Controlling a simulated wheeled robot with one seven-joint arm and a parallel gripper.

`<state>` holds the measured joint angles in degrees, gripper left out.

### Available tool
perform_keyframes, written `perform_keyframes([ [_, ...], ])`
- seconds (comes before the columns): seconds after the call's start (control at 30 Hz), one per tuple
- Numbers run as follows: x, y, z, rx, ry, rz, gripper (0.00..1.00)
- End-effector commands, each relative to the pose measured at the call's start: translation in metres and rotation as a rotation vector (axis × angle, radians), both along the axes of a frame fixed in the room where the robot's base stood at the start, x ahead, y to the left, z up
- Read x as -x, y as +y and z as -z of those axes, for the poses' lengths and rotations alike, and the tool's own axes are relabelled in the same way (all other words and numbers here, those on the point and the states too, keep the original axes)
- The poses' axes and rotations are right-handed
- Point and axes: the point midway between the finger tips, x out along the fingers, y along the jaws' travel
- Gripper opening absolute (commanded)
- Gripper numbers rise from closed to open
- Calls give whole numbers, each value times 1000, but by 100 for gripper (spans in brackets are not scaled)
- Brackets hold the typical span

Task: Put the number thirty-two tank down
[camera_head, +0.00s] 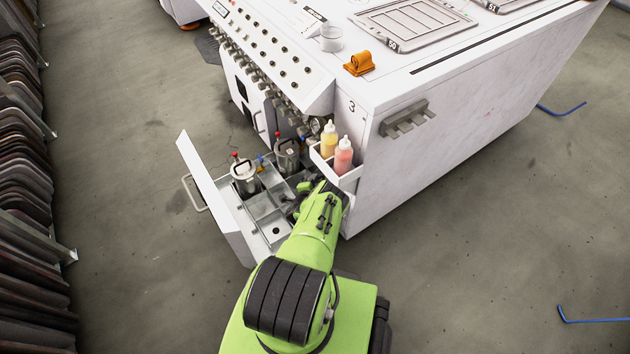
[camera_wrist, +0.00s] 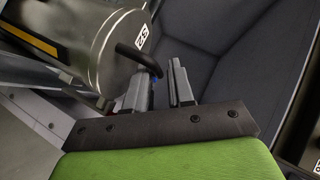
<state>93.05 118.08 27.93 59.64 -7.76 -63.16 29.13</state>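The tank (camera_wrist: 85,45), a grey metal cylinder with a yellow stripe, fills the upper left of the wrist view. Its small white label looks like 32, though it is tilted and small. A bent black handle (camera_wrist: 138,58) sticks out from the tank. My gripper (camera_wrist: 159,76) has its two fingers apart on either side of the handle's end; I cannot tell whether they press on it. In the head view my gripper (camera_head: 303,188) is low over the open drawer (camera_head: 238,222), largely hidden by my arm. Two metal tanks show there, a left one (camera_head: 244,178) and a back one (camera_head: 287,155).
A side bin (camera_head: 349,178) on the white machine (camera_head: 455,150) holds a yellow bottle (camera_head: 328,141) and a pink bottle (camera_head: 343,157), close to my arm. Stacked dark racks (camera_head: 25,180) line the left; the floor between is clear.

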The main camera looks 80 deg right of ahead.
Motion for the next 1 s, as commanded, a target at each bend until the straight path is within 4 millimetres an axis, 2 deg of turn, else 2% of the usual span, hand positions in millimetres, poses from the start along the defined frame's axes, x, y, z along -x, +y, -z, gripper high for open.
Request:
perform_keyframes([
  [0.03, 0, 0, 0, 0, -1, 1, 31],
  [0.07, 0, 0, 0, 0, -1, 1, 35],
  [0.4, 0, 1, -3, 0, -2, 2, 35],
  [0.47, -1, 11, -9, -2, -1, -1, 35],
  [0.8, -3, 91, -44, -2, -1, -2, 35],
  [1.0, -3, 110, -49, 1, -2, 1, 35],
])
